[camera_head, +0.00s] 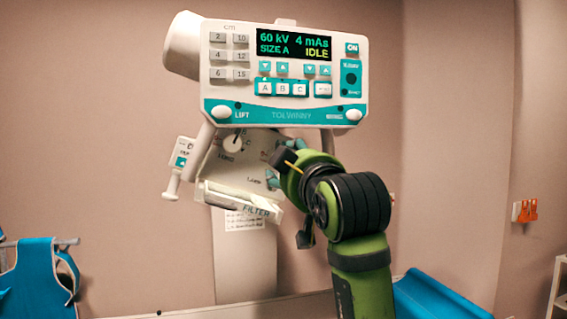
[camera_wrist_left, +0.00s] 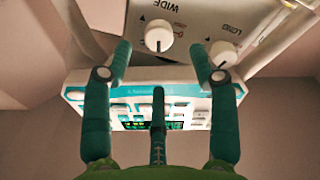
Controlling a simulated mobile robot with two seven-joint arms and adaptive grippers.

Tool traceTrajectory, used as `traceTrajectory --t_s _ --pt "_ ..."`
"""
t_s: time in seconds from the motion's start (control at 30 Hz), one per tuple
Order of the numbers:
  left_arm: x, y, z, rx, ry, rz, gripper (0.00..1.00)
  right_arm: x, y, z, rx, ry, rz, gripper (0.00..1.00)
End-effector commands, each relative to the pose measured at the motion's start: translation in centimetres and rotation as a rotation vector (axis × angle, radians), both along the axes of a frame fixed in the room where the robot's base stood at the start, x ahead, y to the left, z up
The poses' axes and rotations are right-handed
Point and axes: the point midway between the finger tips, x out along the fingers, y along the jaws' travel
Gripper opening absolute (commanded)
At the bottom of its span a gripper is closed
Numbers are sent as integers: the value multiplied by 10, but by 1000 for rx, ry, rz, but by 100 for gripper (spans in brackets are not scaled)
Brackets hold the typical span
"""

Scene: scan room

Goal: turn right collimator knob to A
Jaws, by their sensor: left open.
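The right collimator knob, a white round knob labelled WIDE (camera_wrist_left: 158,36), shows between and beyond my left gripper's spread fingers in the left wrist view. A dark pointer line runs down its lower half in that upside-down picture. In the head view my gripper hides this knob. The left knob, labelled LONG, shows in the head view (camera_head: 233,142) and by the right fingertip in the wrist view (camera_wrist_left: 222,53). My left gripper (camera_head: 284,166) is in front of the collimator's right side, open and empty; its fingers show in the wrist view (camera_wrist_left: 160,60). Contact cannot be told.
The control panel (camera_head: 285,117) above the collimator reads SIZE A and IDLE. A tray marked FILTER (camera_head: 240,200) sticks out below. A small hand switch (camera_head: 180,165) hangs at the left. A blue apron (camera_head: 38,283) is at the far left; a blue surface (camera_head: 435,297) is lower right.

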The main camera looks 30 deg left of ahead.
Motion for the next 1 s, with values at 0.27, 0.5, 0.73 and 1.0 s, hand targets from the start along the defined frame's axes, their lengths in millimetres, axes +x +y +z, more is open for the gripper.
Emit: traceTrajectory --t_s 0.27,0.5,0.73,1.0 --pt "-30 -32 -3 1 -1 2 59 0 0 0 0 0 0 0" --pt "-35 -38 -4 0 -2 3 59 0 0 0 0 0 0 0" --pt "-35 -38 -4 0 -1 1 59 0 0 0 0 0 0 0" --pt "-35 -38 -3 0 -2 2 59 2 0 0 0 -2 0 0"
